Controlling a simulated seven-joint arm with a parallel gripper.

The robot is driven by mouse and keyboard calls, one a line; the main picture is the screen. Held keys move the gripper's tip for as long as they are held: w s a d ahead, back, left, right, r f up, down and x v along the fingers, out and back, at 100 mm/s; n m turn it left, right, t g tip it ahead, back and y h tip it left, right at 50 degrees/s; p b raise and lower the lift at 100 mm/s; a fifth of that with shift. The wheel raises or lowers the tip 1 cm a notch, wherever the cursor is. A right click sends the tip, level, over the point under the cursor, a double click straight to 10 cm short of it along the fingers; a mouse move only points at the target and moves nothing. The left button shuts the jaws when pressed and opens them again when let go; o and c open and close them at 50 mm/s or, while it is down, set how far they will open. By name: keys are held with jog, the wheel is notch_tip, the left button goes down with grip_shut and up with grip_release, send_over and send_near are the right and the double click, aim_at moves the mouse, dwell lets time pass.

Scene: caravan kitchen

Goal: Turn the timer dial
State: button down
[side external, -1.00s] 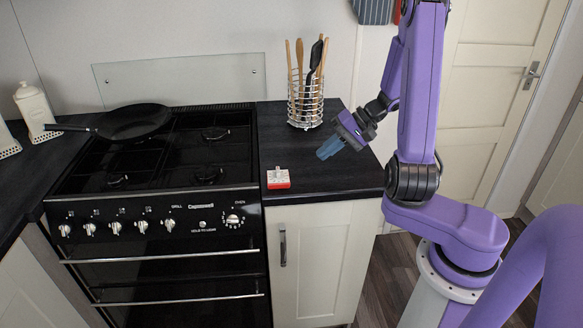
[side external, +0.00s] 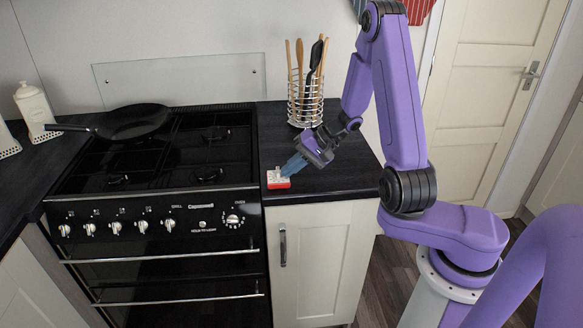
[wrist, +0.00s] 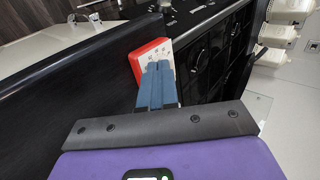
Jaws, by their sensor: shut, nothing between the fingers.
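The timer (side external: 277,180) is a small white box with a red base on the dark counter, near the front edge and just right of the stove. It also shows in the wrist view (wrist: 138,60), partly covered by the fingers. My gripper (side external: 287,176) has blue fingers that are shut and empty. Their tips are at the timer's right side, over its top face; I cannot tell whether they touch it. In the wrist view the closed fingers (wrist: 155,72) overlap the white face, and the dial is mostly hidden behind them.
A wire utensil holder (side external: 305,100) stands at the back of the counter, behind my gripper. The black stove (side external: 165,160) with a pan (side external: 135,121) is to the left. The counter right of my gripper is clear (side external: 345,175).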

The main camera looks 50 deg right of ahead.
aim_at(269, 183)
jog(key=shift+s+a+m+t+h, duration=0.1)
jog(key=shift+m+t+h, duration=0.25)
jog(key=shift+m, duration=0.25)
jog(key=shift+s+a+m+t+h, duration=0.1)
jog(key=shift+m+t+h, duration=0.15)
jog(key=shift+m+h, duration=0.3)
jog(key=shift+m, duration=0.45)
jog(key=shift+a, duration=1.1)
jog(key=shift+w+a, duration=0.15)
jog(key=shift+a, duration=0.35)
jog(key=shift+w+a, duration=0.25)
jog(key=shift+a, duration=0.05)
jog(key=shift+w+d, duration=0.1)
jog(key=shift+d, duration=0.05)
dwell(0.6)
jog(key=shift+w+d, duration=0.3)
jog(key=shift+d, duration=0.3)
